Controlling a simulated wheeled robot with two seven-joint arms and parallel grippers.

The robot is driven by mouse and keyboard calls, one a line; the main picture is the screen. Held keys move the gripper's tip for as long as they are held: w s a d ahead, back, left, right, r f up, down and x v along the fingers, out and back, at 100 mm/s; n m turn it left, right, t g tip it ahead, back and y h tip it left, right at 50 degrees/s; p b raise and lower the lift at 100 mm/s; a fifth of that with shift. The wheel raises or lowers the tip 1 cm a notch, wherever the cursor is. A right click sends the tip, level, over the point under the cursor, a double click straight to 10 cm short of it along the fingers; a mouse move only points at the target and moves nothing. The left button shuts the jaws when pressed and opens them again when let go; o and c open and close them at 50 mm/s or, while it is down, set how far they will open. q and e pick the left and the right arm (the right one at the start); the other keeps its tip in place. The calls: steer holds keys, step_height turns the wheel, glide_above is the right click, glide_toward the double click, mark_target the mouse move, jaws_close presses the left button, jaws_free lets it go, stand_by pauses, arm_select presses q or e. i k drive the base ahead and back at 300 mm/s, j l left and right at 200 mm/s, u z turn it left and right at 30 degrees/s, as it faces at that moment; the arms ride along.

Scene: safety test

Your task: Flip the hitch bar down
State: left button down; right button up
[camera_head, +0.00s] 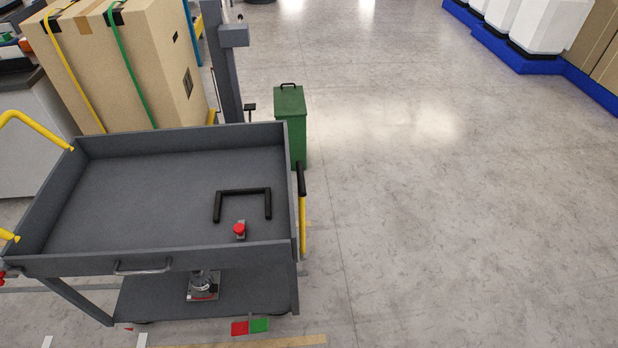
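A grey cart (150,190) with a walled top tray stands at the left. At its right end a bar with a black upper part and a yellow lower part (303,225) stands about upright; it looks like the hitch bar. A black U-shaped bar (243,190) and a red knob on a small grey base (239,230) are in the tray's right part. Neither of my grippers is in view.
A green bin (290,122) stands behind the cart's right end, near a grey post (226,70). A red pad (240,328) and a green pad (260,325) are low in front. The floor to the right is clear.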

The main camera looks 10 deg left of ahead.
mark_target(301, 187)
steer(key=i+l, duration=0.15)
steer(key=i, duration=0.35)
steer(key=i+l+z, duration=0.1)
steer(key=i, duration=0.4)
